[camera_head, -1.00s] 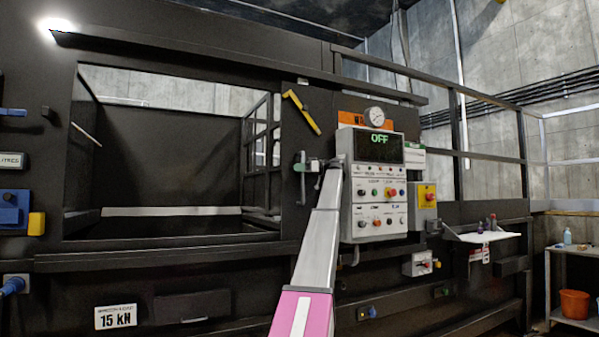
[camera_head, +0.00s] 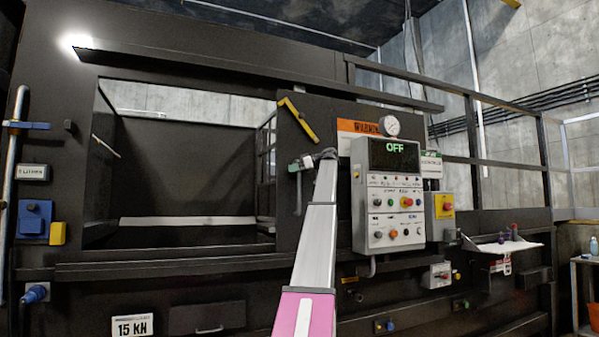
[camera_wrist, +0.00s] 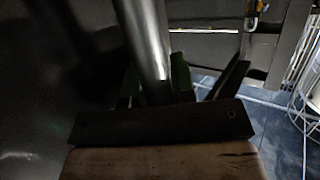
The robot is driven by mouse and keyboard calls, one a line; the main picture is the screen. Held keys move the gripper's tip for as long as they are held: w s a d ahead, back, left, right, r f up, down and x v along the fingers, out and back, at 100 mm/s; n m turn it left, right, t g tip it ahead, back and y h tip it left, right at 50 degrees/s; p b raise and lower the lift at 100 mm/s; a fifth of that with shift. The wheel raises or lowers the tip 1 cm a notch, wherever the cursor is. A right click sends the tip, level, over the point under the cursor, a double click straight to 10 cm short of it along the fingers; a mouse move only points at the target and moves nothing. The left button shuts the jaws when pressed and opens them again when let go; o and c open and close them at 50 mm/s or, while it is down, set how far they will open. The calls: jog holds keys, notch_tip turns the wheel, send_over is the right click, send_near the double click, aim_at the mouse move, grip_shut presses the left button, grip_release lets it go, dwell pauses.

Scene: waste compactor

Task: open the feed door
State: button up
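The feed opening is a large dark rectangle at left in the head view, framed by the machine's front. A dark panel (camera_head: 325,205), which looks like the feed door, borders its right side. A vertical bar handle (camera_head: 298,197) is on this panel near its left edge. In the wrist view the handle is a silver round bar (camera_wrist: 146,35). My gripper (camera_wrist: 154,82) has its green-sided fingers on both sides of the bar, seemingly closed against it. My gripper also shows in the head view (camera_head: 301,164), partly hidden by the wrist.
A grey control box (camera_head: 388,195) reading OFF stands close right of my arm, with a gauge (camera_head: 389,125) above. A yellow lever (camera_head: 298,119) is above the handle. A white shelf (camera_head: 508,246) juts out farther right.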

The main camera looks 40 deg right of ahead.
aim_at(280, 153)
jog(key=r, duration=0.2)
jog(key=r+t+y, duration=0.1)
jog(key=r, duration=0.2)
jog(key=w+a+r+t+y, duration=0.1)
jog(key=r, duration=0.1)
jog(key=shift+r+n, duration=0.25)
jog(key=shift+n, duration=0.15)
notch_tip(280, 153, down, 6)
jog(key=g+h, duration=0.2)
jog(key=s+d+f, duration=0.1)
jog(key=s+d, duration=0.7)
jog(key=s, duration=0.2)
jog(key=shift+s+m, duration=0.4)
jog(key=shift+f, duration=0.1)
